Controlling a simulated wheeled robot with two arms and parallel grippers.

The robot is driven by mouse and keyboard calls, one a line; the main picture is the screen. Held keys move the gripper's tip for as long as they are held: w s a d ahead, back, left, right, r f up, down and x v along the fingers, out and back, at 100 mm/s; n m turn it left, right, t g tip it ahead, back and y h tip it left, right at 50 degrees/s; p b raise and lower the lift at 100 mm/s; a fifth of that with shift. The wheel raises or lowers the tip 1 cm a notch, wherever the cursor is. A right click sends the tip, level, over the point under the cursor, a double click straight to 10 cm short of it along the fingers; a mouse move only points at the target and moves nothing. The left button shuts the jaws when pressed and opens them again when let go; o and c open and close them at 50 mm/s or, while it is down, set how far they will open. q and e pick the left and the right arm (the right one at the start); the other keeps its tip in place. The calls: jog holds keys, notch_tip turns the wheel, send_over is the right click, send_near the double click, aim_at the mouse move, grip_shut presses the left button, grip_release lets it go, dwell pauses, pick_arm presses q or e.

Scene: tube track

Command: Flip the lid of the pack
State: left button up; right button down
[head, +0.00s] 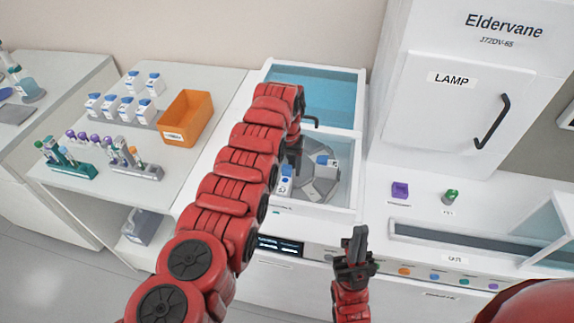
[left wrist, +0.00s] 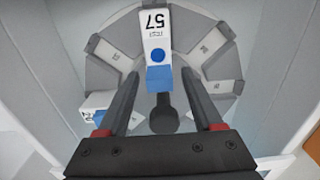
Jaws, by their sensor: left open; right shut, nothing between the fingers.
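A white and blue pack marked 57 (left wrist: 155,25) sits in a slot of a grey round carousel (left wrist: 105,50), with a round blue spot on its top. My left gripper (left wrist: 162,74) is open, its fingers on either side of the pack's blue near end; I cannot tell if they touch it. In the head view my left gripper (head: 292,158) reaches down into the machine's well, partly hidden by my arm. Two white and blue packs (head: 286,182) (head: 328,162) show there; which one is 57 is unclear. My right gripper (head: 357,240) is shut and empty before the machine's front.
Well walls (head: 352,190) surround the carousel. A blue panel or basin (head: 325,95) lies behind it. A second pack (left wrist: 95,108) sits left in the wrist view. An orange bin (head: 187,117), several bottles and tube racks (head: 72,168) stand left. A lamp cabinet (head: 455,100) stands right.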

pick_arm(q)
grip_shut()
dwell(0.5)
